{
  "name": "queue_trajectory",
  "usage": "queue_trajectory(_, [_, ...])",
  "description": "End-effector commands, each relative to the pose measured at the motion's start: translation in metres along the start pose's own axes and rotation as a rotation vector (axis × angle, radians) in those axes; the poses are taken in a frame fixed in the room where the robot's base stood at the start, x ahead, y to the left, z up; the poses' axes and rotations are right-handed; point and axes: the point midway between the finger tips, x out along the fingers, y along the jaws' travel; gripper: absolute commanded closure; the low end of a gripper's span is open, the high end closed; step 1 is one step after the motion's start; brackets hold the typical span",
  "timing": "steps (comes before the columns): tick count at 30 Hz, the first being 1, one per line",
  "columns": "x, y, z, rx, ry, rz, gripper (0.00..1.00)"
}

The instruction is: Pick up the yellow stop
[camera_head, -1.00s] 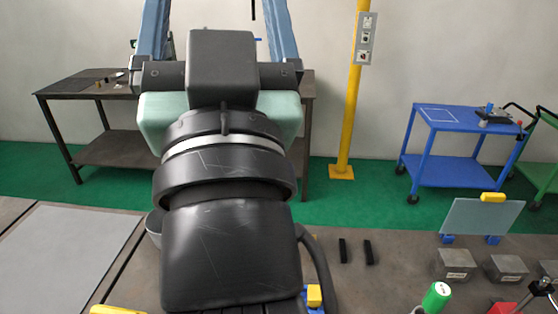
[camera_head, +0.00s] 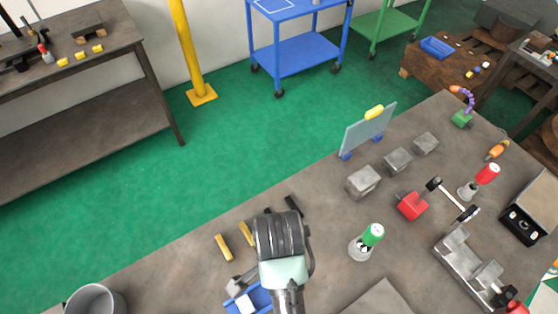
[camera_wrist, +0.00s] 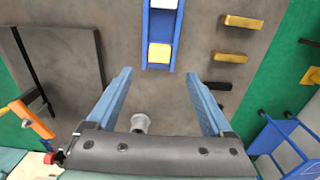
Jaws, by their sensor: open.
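My gripper (camera_wrist: 158,76) is open and empty, its two blue fingers spread apart in the wrist view. Ahead of the fingers is a narrow blue holder (camera_wrist: 147,38) with a pale yellow block (camera_wrist: 159,54) and a white block farther up. Two yellow bars (camera_wrist: 243,22) (camera_wrist: 230,56) lie right of the holder, beyond the right finger. In the head view these bars (camera_head: 223,247) (camera_head: 246,233) lie left of my arm, and the blue holder (camera_head: 262,296) is partly hidden by it. I cannot tell which yellow piece is the stop. My fingers are hidden in the head view.
A dark bar (camera_head: 293,205) lies by my arm. Grey blocks (camera_head: 363,181), a clear panel (camera_head: 368,130), a green-topped cylinder (camera_head: 372,235) and a red block (camera_head: 412,206) stand to the right. A grey bucket (camera_head: 95,300) is at lower left. Bare tabletop lies between bucket and bars.

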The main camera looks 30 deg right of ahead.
Motion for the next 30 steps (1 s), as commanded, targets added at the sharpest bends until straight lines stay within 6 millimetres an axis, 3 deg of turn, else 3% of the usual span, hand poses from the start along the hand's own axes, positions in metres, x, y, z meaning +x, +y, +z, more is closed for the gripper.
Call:
queue_trajectory(6, [0.034,0.001,0.001,0.000,-0.002,0.003,0.15])
queue_trajectory(14, [0.051,0.002,0.001,-0.002,-0.001,0.003,0.15])
queue_trajectory(21, [0.084,0.002,0.000,-0.002,0.000,0.001,0.15])
queue_trajectory(30, [0.094,0.002,0.000,-0.004,0.001,-0.002,0.15])
